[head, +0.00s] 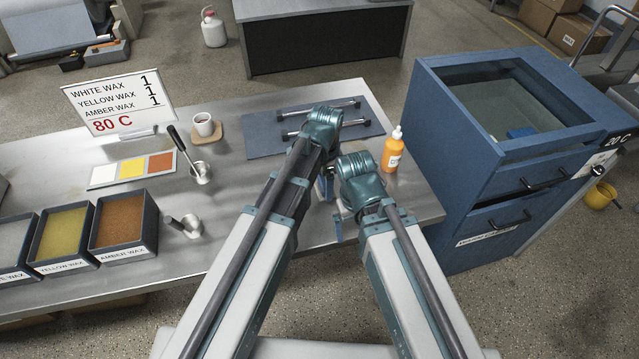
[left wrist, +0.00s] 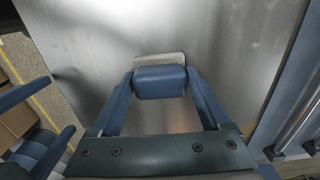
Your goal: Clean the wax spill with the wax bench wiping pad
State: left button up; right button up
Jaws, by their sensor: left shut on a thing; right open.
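The wiping pad (left wrist: 160,82) shows in the left wrist view as a blue block with a pale, textured base edge. My left gripper (left wrist: 160,88) is shut on it, with a finger at each side. The pad is against or just above the metal bench top (left wrist: 215,40); I cannot tell which. In the head view, my left gripper (head: 326,185) is over the bench's right part, mostly hidden by my arms. My right gripper (head: 339,225) is open and empty near the bench's front edge; its fingers also show in the left wrist view (left wrist: 38,125).
An orange bottle (head: 393,151) stands right of my grippers, and a blue mat (head: 262,140) with metal-handled tools lies behind. Wax trays (head: 123,222), a sample card (head: 132,170) and a cup (head: 204,125) are left. A blue cabinet (head: 470,150) borders the bench.

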pick_arm(q)
jog(key=shift+w+d, duration=0.2)
jog(key=shift+d, duration=0.35)
jog(key=shift+w+d, duration=0.2)
jog(key=shift+d, duration=0.35)
